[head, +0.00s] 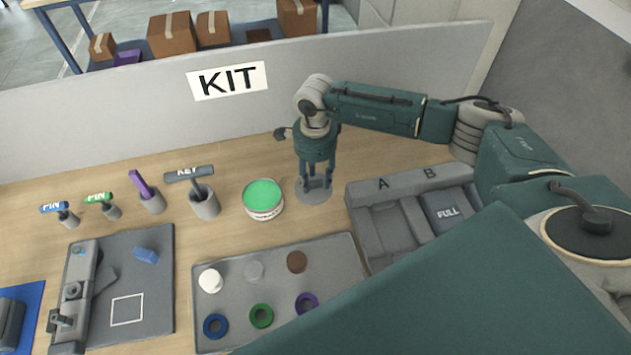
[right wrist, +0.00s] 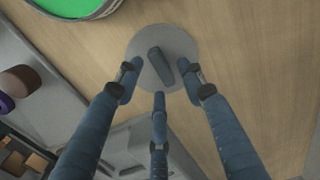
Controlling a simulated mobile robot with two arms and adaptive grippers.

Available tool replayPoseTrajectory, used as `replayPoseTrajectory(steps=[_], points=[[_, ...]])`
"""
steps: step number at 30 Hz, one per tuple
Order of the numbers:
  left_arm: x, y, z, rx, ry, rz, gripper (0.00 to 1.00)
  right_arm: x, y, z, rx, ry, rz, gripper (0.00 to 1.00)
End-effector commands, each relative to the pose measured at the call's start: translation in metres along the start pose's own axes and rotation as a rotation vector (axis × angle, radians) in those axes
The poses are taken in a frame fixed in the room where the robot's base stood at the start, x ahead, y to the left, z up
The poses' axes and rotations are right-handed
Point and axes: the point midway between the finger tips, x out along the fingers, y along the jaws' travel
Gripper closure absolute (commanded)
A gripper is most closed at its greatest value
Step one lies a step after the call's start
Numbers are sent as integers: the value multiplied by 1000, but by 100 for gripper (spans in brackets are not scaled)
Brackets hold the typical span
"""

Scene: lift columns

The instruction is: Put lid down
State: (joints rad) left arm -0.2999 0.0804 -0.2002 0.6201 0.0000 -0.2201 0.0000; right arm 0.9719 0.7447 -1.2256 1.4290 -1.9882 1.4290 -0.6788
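The lid is a flat grey disc (head: 313,198) lying on the wooden table, right of the round tin with green inside (head: 264,197). The tin is uncovered. My right gripper (head: 314,184) points straight down over the lid. The lid's grey rim (right wrist: 175,36) shows there flat on the wood, and the tin's edge (right wrist: 85,8) is at the top left. My left gripper is not in view.
A grey tray with pucks and rings (head: 232,282) lies in front. A grey bin marked A and B (head: 365,222) stands to the right. Cups with labelled tools (head: 205,205) stand left of the tin. A low wall with a KIT sign (head: 228,81) runs behind.

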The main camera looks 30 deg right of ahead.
Motion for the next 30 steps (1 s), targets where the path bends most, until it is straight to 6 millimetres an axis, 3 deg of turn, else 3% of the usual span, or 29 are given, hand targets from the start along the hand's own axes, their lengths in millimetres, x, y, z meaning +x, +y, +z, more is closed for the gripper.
replayPoseTrajectory(steps=[6, 15, 30], points=[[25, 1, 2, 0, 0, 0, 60, -44, -2, 0, -1, -1, -6, 61], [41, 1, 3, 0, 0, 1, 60, -94, -1, 0, -1, 1, -4, 61], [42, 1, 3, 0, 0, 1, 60, -104, 0, -1, 0, 2, -1, 61]])
